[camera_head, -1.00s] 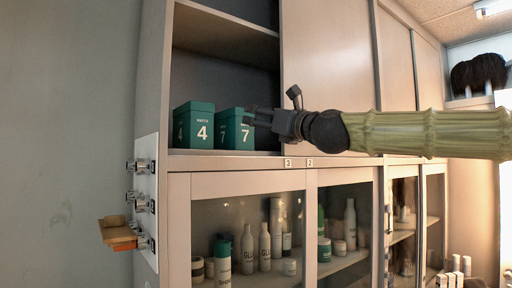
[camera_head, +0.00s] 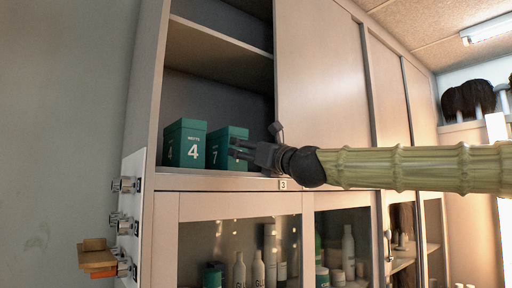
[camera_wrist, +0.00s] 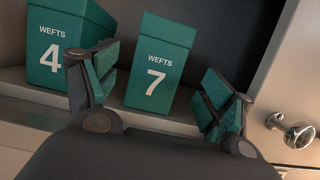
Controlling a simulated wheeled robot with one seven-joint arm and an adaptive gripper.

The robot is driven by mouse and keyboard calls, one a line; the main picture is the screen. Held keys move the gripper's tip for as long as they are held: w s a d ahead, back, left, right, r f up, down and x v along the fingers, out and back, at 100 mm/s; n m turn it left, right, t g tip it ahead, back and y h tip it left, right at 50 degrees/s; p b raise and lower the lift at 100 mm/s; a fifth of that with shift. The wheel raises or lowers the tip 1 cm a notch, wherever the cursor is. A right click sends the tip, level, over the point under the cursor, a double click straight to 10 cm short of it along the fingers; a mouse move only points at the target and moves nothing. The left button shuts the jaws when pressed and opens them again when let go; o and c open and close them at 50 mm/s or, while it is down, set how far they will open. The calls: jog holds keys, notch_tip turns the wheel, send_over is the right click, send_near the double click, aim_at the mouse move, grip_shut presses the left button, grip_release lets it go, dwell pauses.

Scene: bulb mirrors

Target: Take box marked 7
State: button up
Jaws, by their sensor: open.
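The green box marked 7 (camera_head: 229,148) stands upright on the open cabinet shelf, right of the green box marked 4 (camera_head: 184,144). In the wrist view, box 7 (camera_wrist: 160,62) shows its front face with "WEFTS 7", beyond and between my fingers. Box 4 (camera_wrist: 64,48) is at the left there, partly behind the left finger. My gripper (camera_head: 238,149) comes in from the right, in front of box 7, and hides part of its front. In the wrist view my gripper (camera_wrist: 158,92) has its fingers wide apart, with nothing between the pads.
The bare shelf edge (camera_head: 215,181) runs below the boxes. A closed cabinet door (camera_head: 325,85) with a round knob (camera_wrist: 298,135) bounds the opening on the right. A panel with hooks and a wooden piece (camera_head: 97,256) is at the left. Bottles stand behind glass below.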

aim_at(225, 152)
jog(key=shift+r+p+x, duration=0.25)
jog(key=shift+p+x, duration=0.4)
jog(key=shift+x, duration=0.5)
jog(key=shift+p+x, duration=1.1)
jog(key=shift+x, duration=0.65)
jog(key=shift+f, duration=0.15)
jog(key=shift+w+a+b, duration=0.1)
jog(key=shift+w+b, duration=0.05)
jog(key=shift+b, duration=0.15)
jog(key=shift+w+a, duration=0.1)
jog(key=shift+a, duration=0.1)
